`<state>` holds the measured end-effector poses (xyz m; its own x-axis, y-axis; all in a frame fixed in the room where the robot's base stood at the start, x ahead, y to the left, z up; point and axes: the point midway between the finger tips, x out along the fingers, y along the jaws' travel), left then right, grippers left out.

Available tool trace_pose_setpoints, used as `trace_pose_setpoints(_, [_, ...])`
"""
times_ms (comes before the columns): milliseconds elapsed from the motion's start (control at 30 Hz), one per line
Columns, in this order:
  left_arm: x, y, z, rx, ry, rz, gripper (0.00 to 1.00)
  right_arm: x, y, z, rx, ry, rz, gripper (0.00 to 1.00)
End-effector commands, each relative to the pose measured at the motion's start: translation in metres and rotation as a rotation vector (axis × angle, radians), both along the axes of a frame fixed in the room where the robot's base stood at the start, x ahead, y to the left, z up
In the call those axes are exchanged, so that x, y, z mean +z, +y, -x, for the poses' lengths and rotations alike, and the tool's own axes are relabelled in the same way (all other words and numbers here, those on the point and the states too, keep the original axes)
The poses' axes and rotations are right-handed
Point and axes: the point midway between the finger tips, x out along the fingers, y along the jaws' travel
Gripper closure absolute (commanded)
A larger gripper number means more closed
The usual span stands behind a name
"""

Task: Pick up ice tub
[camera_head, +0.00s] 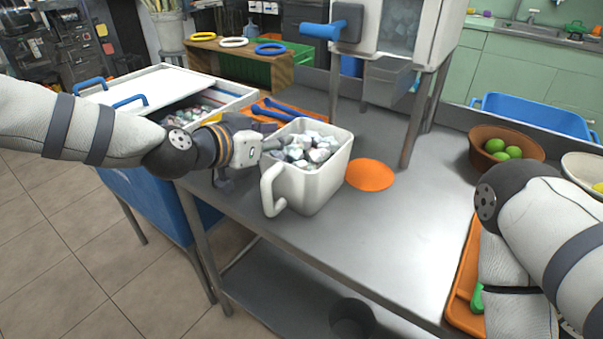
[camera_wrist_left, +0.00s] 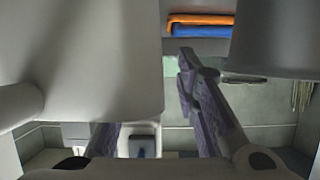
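The ice tub (camera_head: 313,185) is a white, square container with a side handle (camera_head: 270,190), heaped with ice cubes (camera_head: 305,150). It stands upright on the metal table near its front left edge. My left gripper (camera_head: 246,163) is at the tub's left side, close to the rim. In the left wrist view a large white wall (camera_wrist_left: 100,60), probably the tub's, covers part of one finger. The other finger (camera_wrist_left: 205,105) shows clear, with a gap between the two. Contact with the tub cannot be told. My right gripper is out of view.
A white-lidded cooler (camera_head: 160,90) with blue handles stands at the left. An orange disc (camera_head: 370,175) lies right of the tub. A brown bowl of limes (camera_head: 480,140) and an orange tray (camera_head: 462,290) are at the right. The table's middle is clear.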

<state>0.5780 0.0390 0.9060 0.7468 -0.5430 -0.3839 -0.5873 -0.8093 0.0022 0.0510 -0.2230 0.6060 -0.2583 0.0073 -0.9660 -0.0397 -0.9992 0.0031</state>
Motion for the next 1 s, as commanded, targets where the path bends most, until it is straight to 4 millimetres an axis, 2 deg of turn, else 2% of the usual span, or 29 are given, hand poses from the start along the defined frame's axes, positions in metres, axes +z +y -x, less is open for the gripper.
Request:
trace_pose_setpoints(100, [0.002,0.000,0.000,0.000,-0.003,-0.001,0.74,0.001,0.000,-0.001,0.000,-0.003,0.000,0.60])
trace_pose_setpoints(200, [0.002,0.000,0.000,-0.001,-0.003,0.000,0.96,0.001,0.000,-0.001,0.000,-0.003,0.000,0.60])
trace_pose_setpoints(233, [0.002,0.000,0.000,-0.001,-0.003,0.000,1.00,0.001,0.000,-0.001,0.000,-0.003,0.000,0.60])
trace_pose_setpoints(767, [0.006,0.001,0.000,0.000,-0.006,-0.003,1.00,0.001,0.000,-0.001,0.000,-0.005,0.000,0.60])
trace_pose_setpoints(867, [0.014,0.001,0.000,-0.003,-0.008,-0.005,1.00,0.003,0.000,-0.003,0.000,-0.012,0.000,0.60])
trace_pose_setpoints(1000, [0.040,0.001,0.000,0.000,-0.014,-0.002,1.00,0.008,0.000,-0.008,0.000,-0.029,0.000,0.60])
